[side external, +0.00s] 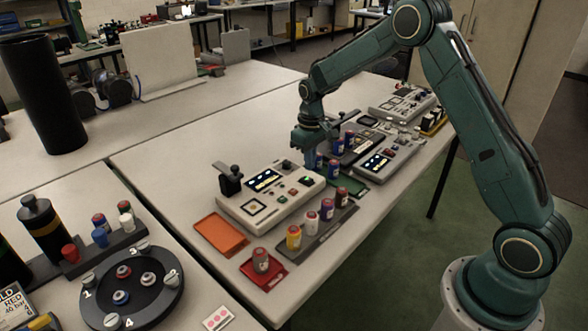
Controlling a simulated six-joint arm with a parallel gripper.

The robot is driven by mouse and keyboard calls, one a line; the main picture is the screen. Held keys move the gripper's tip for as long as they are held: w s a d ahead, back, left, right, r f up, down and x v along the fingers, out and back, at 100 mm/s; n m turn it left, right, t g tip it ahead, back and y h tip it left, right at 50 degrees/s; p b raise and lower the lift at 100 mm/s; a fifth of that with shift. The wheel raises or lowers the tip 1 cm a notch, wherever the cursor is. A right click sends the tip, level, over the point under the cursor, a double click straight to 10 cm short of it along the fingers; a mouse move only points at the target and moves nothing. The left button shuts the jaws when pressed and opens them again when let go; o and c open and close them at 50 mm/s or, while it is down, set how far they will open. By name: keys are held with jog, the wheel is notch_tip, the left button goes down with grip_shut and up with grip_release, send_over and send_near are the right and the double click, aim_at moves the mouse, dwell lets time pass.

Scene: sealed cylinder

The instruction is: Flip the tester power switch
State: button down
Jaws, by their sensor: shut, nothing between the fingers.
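A beige tester box (262,211) stands mid-table, with a lit display (264,180), small coloured buttons and a black clamp-like fixture (230,180) at its left. A small dark control (287,165) shows on its far right part; whether this is the power switch is too small to tell. My gripper (309,163) points down just beyond the box's far right corner, near a blue-topped cylinder. Its fingers are shut with nothing visible between them. I cannot tell whether the fingertips touch anything.
Another beige instrument (388,158) and a farther one (404,101) stand to the right. A rack of coloured cylinders (318,228), an orange tray (220,236) and a red tray (264,278) lie in front. A round black carousel (130,288) is at lower left.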

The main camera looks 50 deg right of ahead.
jog(key=shift+r, duration=1.4)
jog(key=r, duration=0.1)
notch_tip(320, 180, up, 10)
jog(key=t, duration=0.1)
send_over(310, 181)
jog(key=s+a, duration=0.3)
jog(key=s, duration=0.2)
jog(key=s+a+r+t, duration=0.2)
jog(key=s+a+r, duration=0.1)
jog(key=s+r, duration=0.4)
jog(key=s+a+t, duration=0.1)
jog(key=s, duration=0.9)
jog(key=s+a+r+t, duration=0.1)
jog(key=s+a, duration=0.1)
jog(key=s, duration=0.8)
jog(key=shift+a+r+t, duration=0.15)
jog(key=shift+a+t, duration=0.1)
jog(key=shift+t, duration=0.05)
